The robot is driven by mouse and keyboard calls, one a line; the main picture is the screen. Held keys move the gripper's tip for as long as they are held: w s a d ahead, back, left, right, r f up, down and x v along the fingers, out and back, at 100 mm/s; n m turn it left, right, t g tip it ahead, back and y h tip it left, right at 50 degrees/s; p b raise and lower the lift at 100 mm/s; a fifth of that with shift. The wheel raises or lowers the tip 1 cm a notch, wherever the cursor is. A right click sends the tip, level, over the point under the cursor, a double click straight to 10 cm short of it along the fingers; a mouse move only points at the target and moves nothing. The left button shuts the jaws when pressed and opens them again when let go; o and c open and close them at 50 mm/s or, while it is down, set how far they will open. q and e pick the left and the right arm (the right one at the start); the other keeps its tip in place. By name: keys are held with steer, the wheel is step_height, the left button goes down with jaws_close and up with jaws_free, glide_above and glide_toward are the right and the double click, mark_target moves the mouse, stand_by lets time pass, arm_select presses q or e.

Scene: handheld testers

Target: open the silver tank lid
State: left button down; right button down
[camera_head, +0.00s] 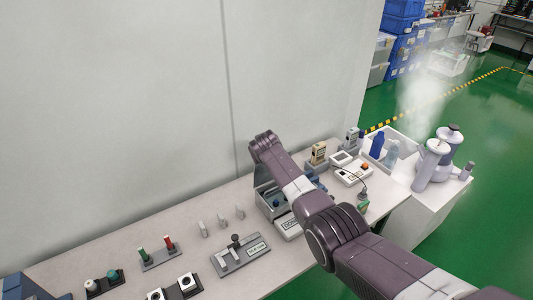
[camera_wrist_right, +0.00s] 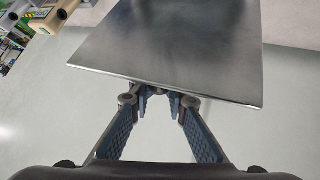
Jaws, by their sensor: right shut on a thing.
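The silver tank (camera_head: 266,207) stands on the bench, partly behind my right arm in the head view. Its top looks open, and something blue shows inside. In the right wrist view the silver lid (camera_wrist_right: 185,45) is a flat, shiny metal plate across the upper middle. My right gripper (camera_wrist_right: 161,98) is shut on the lid at its near edge, with the fingertips partly hidden by the plate. In the head view my right arm reaches over the tank from the lower right and hides the gripper. My left gripper is in neither view.
A black-handled device (camera_head: 238,253) stands left of the tank, with small white pegs behind it. A white cart (camera_head: 440,196) with bottles and steaming flasks stands beyond the bench's right end. A wall runs behind.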

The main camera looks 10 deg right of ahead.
steer(key=shift+a+f, duration=0.1)
steer(key=shift+a, duration=0.35)
stand_by(0.5)
steer(key=c, duration=1.8)
jaws_free()
steer(key=shift+a, duration=0.2)
steer(key=shift+c, duration=0.2)
steer(key=shift+d, duration=0.35)
steer(key=shift+s, duration=0.1)
steer(key=v, duration=1.2)
steer(key=shift+c, duration=0.3)
